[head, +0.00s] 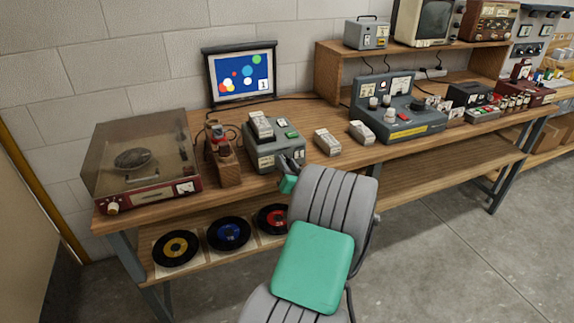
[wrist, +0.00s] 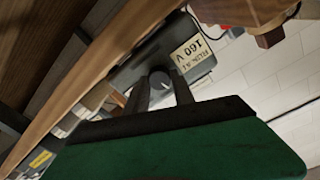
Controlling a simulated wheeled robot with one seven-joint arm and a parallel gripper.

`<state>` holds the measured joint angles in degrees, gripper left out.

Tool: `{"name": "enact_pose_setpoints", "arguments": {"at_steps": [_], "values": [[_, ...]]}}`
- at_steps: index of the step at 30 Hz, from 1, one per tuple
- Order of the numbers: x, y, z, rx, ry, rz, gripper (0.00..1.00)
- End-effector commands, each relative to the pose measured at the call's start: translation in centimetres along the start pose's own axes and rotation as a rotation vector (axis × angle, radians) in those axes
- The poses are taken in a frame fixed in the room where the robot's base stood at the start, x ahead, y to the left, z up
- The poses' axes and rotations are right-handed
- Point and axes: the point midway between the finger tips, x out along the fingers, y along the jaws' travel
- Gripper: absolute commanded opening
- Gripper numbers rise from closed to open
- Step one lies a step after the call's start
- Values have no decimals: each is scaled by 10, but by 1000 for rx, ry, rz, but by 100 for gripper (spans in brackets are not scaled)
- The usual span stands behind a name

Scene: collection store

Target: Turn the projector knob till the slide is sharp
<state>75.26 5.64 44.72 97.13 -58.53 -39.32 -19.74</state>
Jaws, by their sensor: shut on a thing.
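The projector (head: 262,157) is a grey box on the wooden bench, with a white labelled block on top and a green light. Its screen (head: 241,73) stands behind it and shows coloured dots on blue and a "1"; the dots and digit look crisp at this size. My gripper (head: 286,163) is at the projector's front right side. In the wrist view, the fingers (wrist: 161,92) are shut on a round grey knob (wrist: 159,77), one on each side. A label reading "160 V" is beside it. The knob is hidden in the head view.
A record player (head: 145,160) stands left, and a wooden stand (head: 222,165) is close beside the projector. Pale labelled boxes (head: 328,142) and a grey console (head: 400,120) stand right. Records (head: 228,233) lie on the shelf below. Floor at right is clear.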

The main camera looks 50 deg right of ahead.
Motion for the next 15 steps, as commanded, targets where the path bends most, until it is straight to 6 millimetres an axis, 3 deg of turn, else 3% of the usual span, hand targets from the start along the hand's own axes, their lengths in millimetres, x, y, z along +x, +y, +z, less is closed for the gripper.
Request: {"name": "enact_pose_setpoints", "arguments": {"at_steps": [3,10,15], "values": [[0,0,0,0,0,0,0],[0,0,0,16,-1,1,0],[0,0,-1,181,-9,4,0]]}}
